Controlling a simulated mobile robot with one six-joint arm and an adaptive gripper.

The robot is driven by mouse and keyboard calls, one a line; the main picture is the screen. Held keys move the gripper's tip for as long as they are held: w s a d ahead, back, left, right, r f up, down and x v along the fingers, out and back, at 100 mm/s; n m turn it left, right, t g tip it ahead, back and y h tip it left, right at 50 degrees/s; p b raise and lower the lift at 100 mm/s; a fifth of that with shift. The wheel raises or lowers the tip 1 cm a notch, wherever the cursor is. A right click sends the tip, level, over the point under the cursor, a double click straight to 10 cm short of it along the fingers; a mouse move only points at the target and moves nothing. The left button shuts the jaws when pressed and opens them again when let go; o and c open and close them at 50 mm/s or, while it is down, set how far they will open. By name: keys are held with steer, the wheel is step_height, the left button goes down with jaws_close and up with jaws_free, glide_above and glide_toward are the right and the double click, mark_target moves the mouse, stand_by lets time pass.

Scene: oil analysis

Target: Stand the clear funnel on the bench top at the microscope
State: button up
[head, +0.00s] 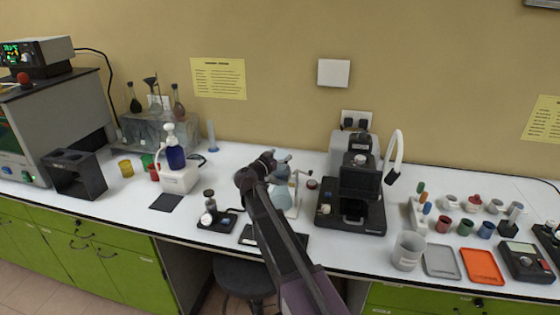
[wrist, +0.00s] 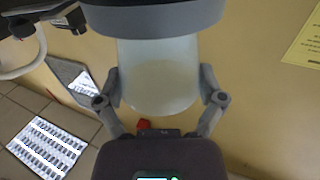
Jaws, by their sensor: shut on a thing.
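The clear funnel (wrist: 158,75) is a pale, translucent tapering body between the fingers of my gripper (wrist: 160,95) in the wrist view. My gripper is shut on it. In the head view my gripper (head: 281,163) is over the bench, left of the microscope, and a pale blue-grey cone (head: 282,196), apparently the funnel, shows below it. I cannot tell whether its lower end touches anything. The microscope (head: 362,215) is a black and grey instrument on the white bench top (head: 325,253), with a bent white lamp at its right.
A small stand (head: 294,206) is close to the gripper's right. A gauge device (head: 214,218) and a dark flat plate (head: 248,235) lie to the left. A beaker (head: 408,251) and an orange tray (head: 482,267) stand right of the microscope. The bench front edge is near.

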steer(key=shift+f, duration=0.35)
steer(key=o, duration=0.8)
steer(key=v, duration=1.3)
steer(key=shift+s+a+r, duration=0.2)
steer(key=shift+a, duration=0.15)
